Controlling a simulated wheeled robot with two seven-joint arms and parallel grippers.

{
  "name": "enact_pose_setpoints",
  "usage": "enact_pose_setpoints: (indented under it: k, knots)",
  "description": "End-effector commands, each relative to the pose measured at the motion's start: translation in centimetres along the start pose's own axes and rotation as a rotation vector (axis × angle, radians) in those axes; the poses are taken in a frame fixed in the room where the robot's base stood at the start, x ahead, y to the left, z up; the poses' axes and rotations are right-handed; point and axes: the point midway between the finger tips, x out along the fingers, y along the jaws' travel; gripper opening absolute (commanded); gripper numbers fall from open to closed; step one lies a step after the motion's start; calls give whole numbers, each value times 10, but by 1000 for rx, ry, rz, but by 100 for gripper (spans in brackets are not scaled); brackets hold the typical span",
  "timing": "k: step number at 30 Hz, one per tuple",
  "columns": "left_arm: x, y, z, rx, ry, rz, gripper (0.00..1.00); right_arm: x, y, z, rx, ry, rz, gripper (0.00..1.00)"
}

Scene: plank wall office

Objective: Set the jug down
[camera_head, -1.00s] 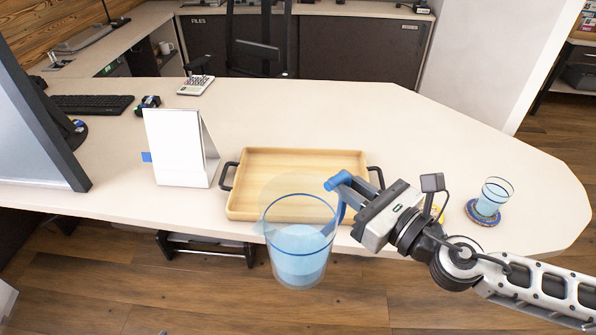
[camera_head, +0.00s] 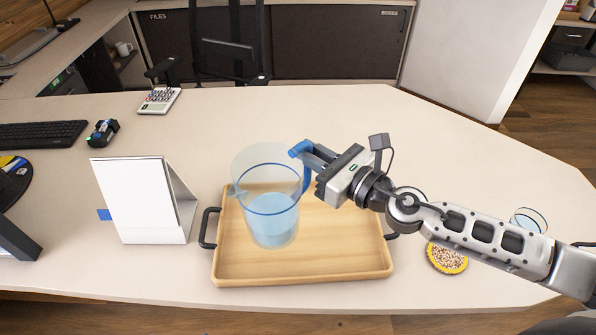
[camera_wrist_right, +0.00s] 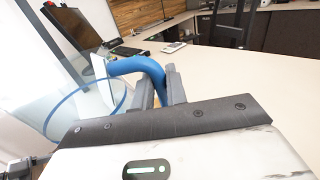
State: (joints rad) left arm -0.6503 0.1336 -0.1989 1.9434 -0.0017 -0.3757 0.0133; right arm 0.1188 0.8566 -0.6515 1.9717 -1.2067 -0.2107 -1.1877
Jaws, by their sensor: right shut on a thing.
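The clear jug (camera_head: 270,215) with blue liquid, a blue rim and a blue handle is upright over the left part of the wooden tray (camera_head: 340,262) in the head view. I cannot tell whether its base touches the tray. My right gripper (camera_head: 312,165) is shut on the jug's blue handle, to the right of the jug. In the right wrist view, the handle (camera_wrist_right: 140,66) lies between the fingers (camera_wrist_right: 160,88), and the jug's rim (camera_wrist_right: 62,98) is at the left.
A white tent card (camera_head: 135,200) stands left of the tray. A patterned coaster (camera_head: 446,258) lies to the right, and a glass (camera_head: 528,220) is partly hidden behind my arm. The desk (camera_head: 330,115) behind the tray is clear.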

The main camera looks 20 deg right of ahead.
Motion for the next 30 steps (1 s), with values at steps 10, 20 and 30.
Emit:
enact_pose_setpoints:
  k: [10, 20, 30]
  knots:
    - [14, 3, 11, 1, 14, 10, 82, 49, -34, -48, 10, -4, -5, 0]
    - [19, 6, 14, 0, 23, 21, 82, 67, -46, -70, 7, -4, -3, 0]
    - [25, 8, 18, -2, 30, 29, 82, 71, -49, -104, 8, -4, -2, 0]
